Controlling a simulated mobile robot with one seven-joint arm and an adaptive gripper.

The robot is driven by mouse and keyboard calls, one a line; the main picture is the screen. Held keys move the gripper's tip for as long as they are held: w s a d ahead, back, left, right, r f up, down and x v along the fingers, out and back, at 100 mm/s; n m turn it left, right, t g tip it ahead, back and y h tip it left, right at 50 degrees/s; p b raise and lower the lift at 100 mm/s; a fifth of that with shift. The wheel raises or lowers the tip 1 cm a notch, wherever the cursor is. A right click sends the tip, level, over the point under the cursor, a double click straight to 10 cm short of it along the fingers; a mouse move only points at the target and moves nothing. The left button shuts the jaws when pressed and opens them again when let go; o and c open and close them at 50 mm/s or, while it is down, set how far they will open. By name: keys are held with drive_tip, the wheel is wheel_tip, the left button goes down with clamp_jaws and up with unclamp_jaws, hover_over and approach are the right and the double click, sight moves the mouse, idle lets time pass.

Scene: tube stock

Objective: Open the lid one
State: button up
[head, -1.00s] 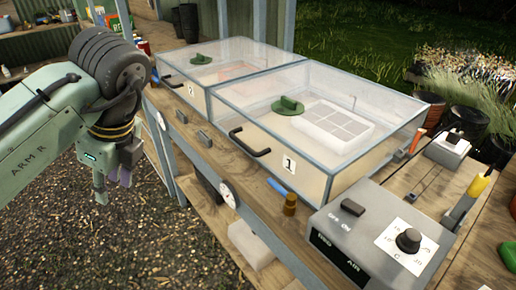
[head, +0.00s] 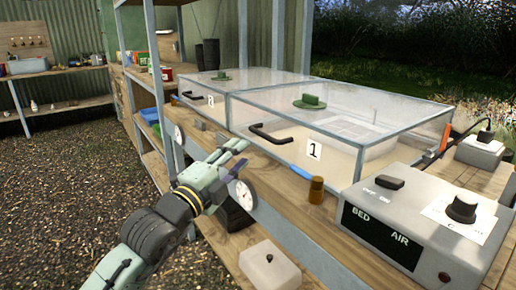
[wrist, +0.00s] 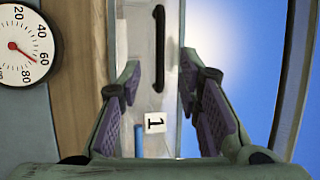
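Lid one (head: 385,108) is a clear, metal-edged cover with a green round vent on top, lying shut on the nearer propagator box. Its front bears a black bar handle (head: 270,134) and a white label "1" (head: 314,150). My gripper (head: 242,148) is in front of the box, just left of the handle and a little below it. In the wrist view my gripper (wrist: 160,75) is open and empty, its purple-padded fingers apart. The handle (wrist: 159,48) shows ahead between the fingers, apart from them. The label (wrist: 156,122) is also between them.
A second clear lid, marked 2 (head: 205,80), stands behind at left. A grey control box (head: 425,225) is at the right. A blue-handled tool (head: 303,172) and a brown cylinder (head: 316,189) lie on the bench edge. A dial (wrist: 25,47) is beside my gripper.

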sight(260, 135)
drive_tip(key=p+x, duration=0.3)
drive_tip(key=x, duration=0.7)
drive_tip(key=shift+w+d, duration=0.15)
drive_tip(key=shift+w, duration=0.15)
drive_tip(key=shift+c, duration=0.4)
clamp_jaws()
drive_tip(key=shift+r, duration=0.1)
